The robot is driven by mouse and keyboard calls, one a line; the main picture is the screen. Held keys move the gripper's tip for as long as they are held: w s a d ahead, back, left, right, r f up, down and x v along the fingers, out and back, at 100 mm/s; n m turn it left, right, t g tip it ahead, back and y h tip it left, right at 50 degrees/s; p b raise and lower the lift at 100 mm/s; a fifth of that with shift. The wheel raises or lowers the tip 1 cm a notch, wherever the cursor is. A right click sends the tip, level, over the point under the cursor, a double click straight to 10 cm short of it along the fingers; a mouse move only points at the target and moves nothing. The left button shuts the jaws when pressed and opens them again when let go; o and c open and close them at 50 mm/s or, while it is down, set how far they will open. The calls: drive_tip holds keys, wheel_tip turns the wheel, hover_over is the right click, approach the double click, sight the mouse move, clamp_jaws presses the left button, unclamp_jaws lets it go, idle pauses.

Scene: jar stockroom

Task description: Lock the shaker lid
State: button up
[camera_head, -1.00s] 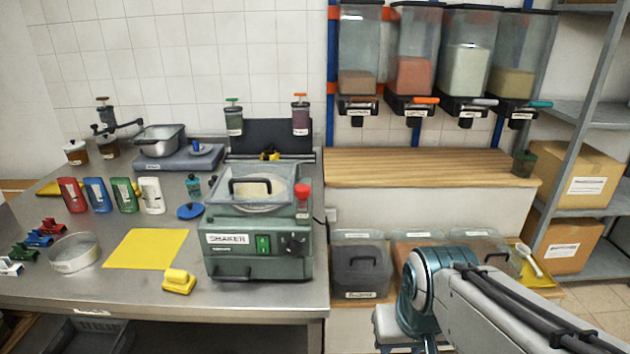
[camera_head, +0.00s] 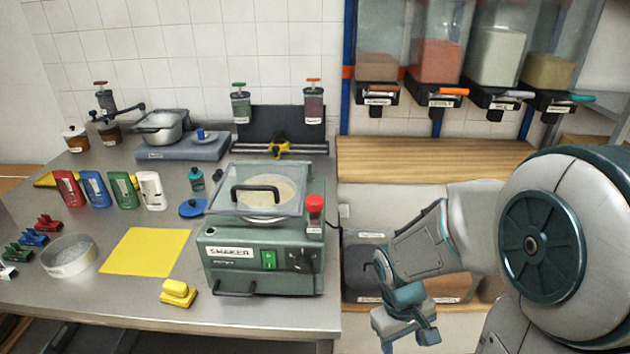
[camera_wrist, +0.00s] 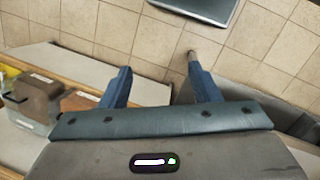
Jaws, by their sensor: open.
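The green-grey shaker (camera_head: 225,272) stands at the front right of the steel bench, with a green switch and a dark knob on its front. Its clear lid (camera_head: 228,203) with a black handle lies over a round pan of pale material. A red-capped part (camera_head: 315,210) stands upright at the lid's right side; I cannot tell whether it is engaged. My gripper (camera_wrist: 160,88) is open and empty in the wrist view, above the floor. In the head view my arm's end is right of the shaker, below bench height and apart from it; the fingertips are not clear there.
A yellow mat (camera_head: 146,252) and a yellow block (camera_head: 178,292) lie left of the shaker. Several coloured packets stand behind. Dispensers hang above the wooden shelf (camera_head: 430,160) at right. Bins below that shelf are partly hidden by my arm.

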wheel_tip(320, 180, down, 7)
drive_tip(key=a+n+g+y+p, duration=0.1)
drive_tip(key=a+n+g+y, duration=0.1)
drive_tip(key=a+n, duration=0.15)
drive_tip(key=w+a+n+y+p, duration=0.2)
drive_tip(key=a+n+y, duration=0.3)
drive_tip(key=a, duration=0.4)
drive_tip(key=m+t+y+p, duration=0.1)
drive_tip(key=t+y+p, duration=0.2)
drive_tip(key=t+y, duration=0.85)
approach(315, 199)
drive_tip(key=shift+t+h, duration=0.65)
drive_tip(key=shift+t, duration=0.1)
drive_tip(key=a+p, duration=0.1)
drive_tip(key=a, duration=0.1)
drive_tip(key=w+a+p, duration=0.1)
drive_tip(key=a+p, duration=0.1)
drive_tip(key=shift+f, duration=0.2)
drive_tip(key=shift+p+x, duration=1.2)
drive_tip(key=shift+x, duration=1.8)
drive_tip(key=shift+w, duration=0.1)
